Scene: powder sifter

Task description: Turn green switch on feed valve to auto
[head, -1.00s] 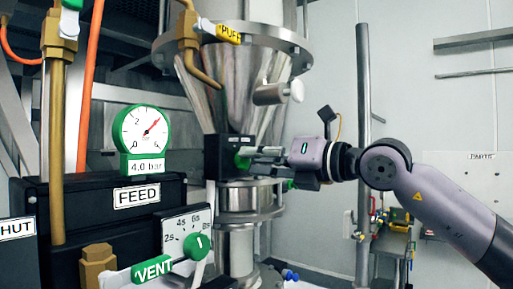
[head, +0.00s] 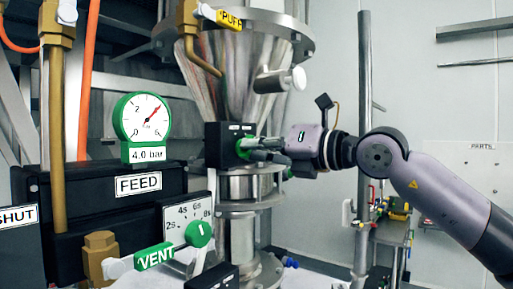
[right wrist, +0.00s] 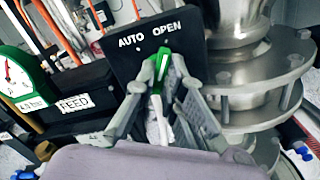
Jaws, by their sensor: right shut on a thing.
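The black valve box (head: 214,143) sits on the steel column below the hopper. Its green switch (head: 243,147) is on the side facing my right gripper (head: 264,147). The right wrist view shows the box (right wrist: 195,62) with white AUTO and OPEN labels. There, the green switch (right wrist: 160,62) stands nearly upright below the labels, leaning slightly right at its top. My right gripper (right wrist: 163,98) has its fingers on both sides of the switch's green and white handle and is shut on it. The fingers hide part of the handle. My left gripper is not in view.
A FEED box (head: 100,210) with a green-rimmed gauge (head: 143,118) stands at left. The steel hopper (head: 240,80) is above, and a flanged pipe (right wrist: 245,97) is right of the switch. Open space lies around my right forearm.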

